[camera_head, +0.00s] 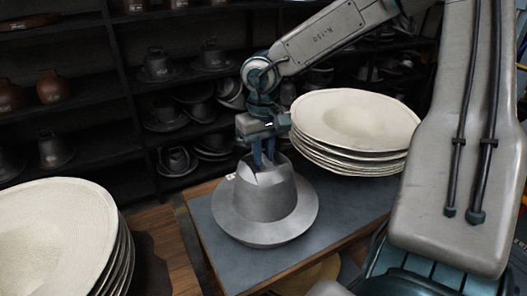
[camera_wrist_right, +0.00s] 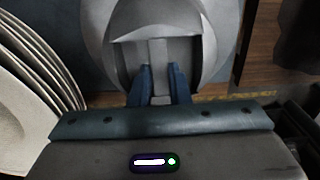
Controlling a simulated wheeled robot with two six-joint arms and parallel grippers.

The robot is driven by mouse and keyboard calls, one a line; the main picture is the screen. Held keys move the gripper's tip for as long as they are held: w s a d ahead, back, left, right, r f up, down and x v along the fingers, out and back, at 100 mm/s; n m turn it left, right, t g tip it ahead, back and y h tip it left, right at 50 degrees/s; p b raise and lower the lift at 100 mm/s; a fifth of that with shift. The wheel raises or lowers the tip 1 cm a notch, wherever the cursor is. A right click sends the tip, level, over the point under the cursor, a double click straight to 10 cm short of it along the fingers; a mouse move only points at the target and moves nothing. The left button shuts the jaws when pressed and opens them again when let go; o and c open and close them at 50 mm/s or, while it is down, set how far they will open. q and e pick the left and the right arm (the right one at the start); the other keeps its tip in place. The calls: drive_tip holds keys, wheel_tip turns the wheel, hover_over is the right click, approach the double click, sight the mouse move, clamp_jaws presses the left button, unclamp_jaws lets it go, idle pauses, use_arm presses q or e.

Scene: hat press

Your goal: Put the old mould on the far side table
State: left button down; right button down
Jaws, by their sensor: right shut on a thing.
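The old mould (camera_head: 262,208) is a grey metal hat form with a round crown and a wide brim. It is upright at the left part of a blue-topped table (camera_head: 222,258); I cannot tell whether its brim touches the top. My right gripper (camera_head: 264,158) points down at the crown, its blue fingers shut on a bar in the crown's hollow top. In the right wrist view, the fingers (camera_wrist_right: 159,84) close on that bar, with the mould's brim (camera_wrist_right: 98,18) around it. My left gripper is not in view.
A stack of cream hat blanks (camera_head: 355,120) sits close to the mould's right on the same table. Another stack (camera_head: 50,240) is at the lower left, on brown wood. Dark shelves (camera_head: 75,110) with several hat forms stand behind. Bare blue top shows in front of the mould.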

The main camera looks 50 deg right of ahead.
drive_tip(key=c, duration=1.4)
unclamp_jaws()
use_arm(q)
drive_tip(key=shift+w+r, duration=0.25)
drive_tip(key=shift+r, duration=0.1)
use_arm(e)
drive_tip(key=shift+o, duration=0.2)
drive_tip(key=shift+s, duration=0.1)
